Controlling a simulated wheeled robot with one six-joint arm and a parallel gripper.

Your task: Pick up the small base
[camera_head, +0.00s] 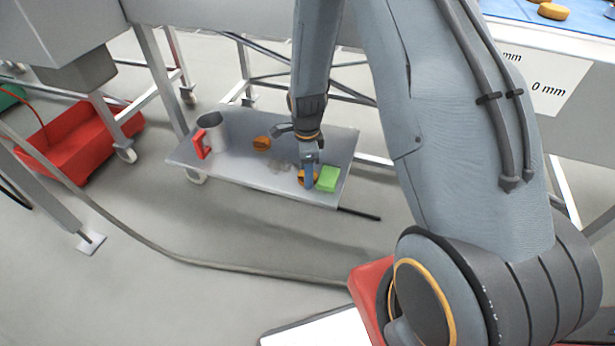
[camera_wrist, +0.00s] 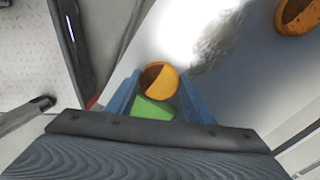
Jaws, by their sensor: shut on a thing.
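A small orange-brown round base (camera_head: 301,174) with a darker hollow sits near the front right of the grey metal tray (camera_head: 240,178). My gripper (camera_head: 309,179) points down at it, with a blue finger in front of part of it. In the wrist view, the small base (camera_wrist: 165,80) lies between the blue fingertips of my gripper (camera_wrist: 157,88), which is shut on it. A second orange round (camera_head: 262,144) lies farther back on the tray, and it also shows in the wrist view (camera_wrist: 298,14). Whether the held base is clear of the tray cannot be told.
A green block (camera_head: 327,178) is right beside the held base. A metal jug (camera_head: 213,130) with a red handle stands at the tray's left end. A pale smear (camera_head: 280,162) marks the tray. A red box (camera_head: 80,140) is on the floor at left; a table (camera_head: 560,65) is upper right.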

